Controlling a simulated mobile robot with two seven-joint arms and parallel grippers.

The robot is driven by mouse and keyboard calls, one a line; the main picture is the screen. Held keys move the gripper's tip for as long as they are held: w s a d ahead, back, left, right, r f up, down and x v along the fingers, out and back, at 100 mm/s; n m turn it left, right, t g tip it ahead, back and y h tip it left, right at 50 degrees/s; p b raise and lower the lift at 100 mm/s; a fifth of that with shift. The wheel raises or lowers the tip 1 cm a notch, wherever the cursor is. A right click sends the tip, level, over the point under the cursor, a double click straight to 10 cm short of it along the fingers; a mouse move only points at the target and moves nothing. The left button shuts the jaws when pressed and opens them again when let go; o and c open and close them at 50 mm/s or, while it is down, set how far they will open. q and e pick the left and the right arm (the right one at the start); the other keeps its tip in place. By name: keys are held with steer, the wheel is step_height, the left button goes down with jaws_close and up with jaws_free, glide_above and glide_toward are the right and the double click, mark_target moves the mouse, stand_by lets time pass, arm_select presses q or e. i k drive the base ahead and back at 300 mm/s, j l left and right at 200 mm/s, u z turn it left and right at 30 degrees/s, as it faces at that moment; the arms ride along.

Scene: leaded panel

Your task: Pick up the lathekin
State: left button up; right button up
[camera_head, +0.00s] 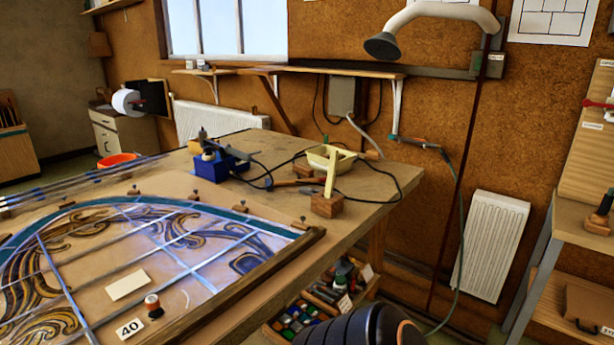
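A pale, flat, upright stick, which looks like the lathekin (330,174), stands in a small wooden block (327,206) near the right edge of the workbench (372,190). Its lower end is hidden in the block. Neither of my grippers shows; only a dark rounded part that looks like my own arm is at the bottom edge.
The leaded panel (135,265) fills the bench's left and front, edged by a wooden batten (250,285). A cream tray (331,158), a blue stand (208,165) and looping black cables lie behind the stick. A box of coloured glass (298,318) sits below the bench.

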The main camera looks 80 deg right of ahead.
mark_target(333, 163)
steer(key=k+l+u, duration=0.25)
steer(key=l, duration=0.2)
steer(key=k+l+u, duration=0.1)
steer(key=l+u, duration=0.15)
steer(key=l, duration=0.15)
steer(key=k+l+u, duration=0.15)
steer(key=l, duration=0.25)
steer(key=k+l+u, duration=0.1)
steer(key=k+l, duration=0.5)
steer(key=l, duration=0.15)
steer(key=k+l, duration=0.3)
steer(key=i+l+u, duration=0.05)
steer(key=l, duration=0.1)
